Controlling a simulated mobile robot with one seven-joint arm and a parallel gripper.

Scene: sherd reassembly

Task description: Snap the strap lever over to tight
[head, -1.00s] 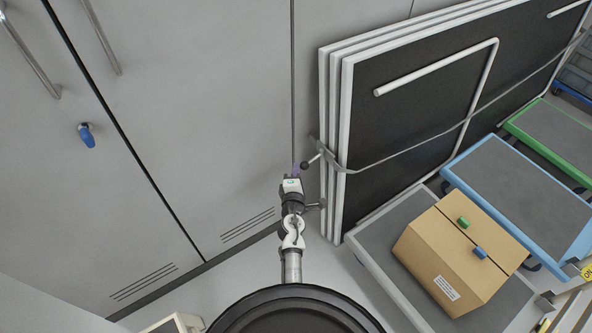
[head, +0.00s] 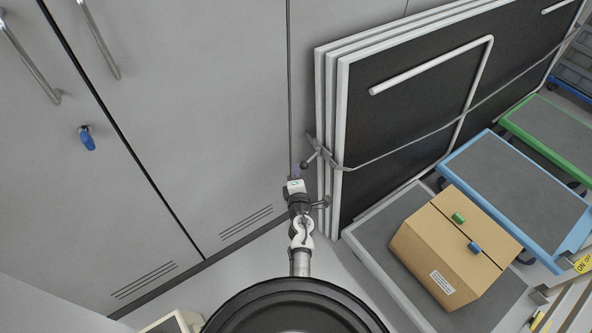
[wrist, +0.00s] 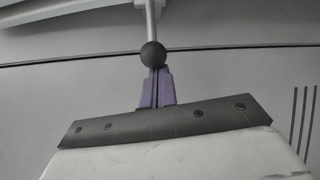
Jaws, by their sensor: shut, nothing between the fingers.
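The strap lever (head: 312,158) is a thin rod with a black ball knob, on the near left edge of the strapped panels. The knob (wrist: 153,54) shows in the wrist view, with the rod (wrist: 151,18) running up from it. The grey strap (head: 420,139) runs across the front panel and looks nearly straight. My gripper (head: 297,172) is shut and empty, close beside the knob. In the wrist view its purple fingers (wrist: 156,88) lie together, tips just below the knob. I cannot tell whether they touch it.
Stacked dark panels (head: 400,110) with white edges stand right of my gripper. Grey cabinet doors (head: 200,90) with a blue key knob (head: 87,138) are behind and left. A cardboard box (head: 450,250) sits on a grey cart (head: 375,220); blue and green carts stand beyond.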

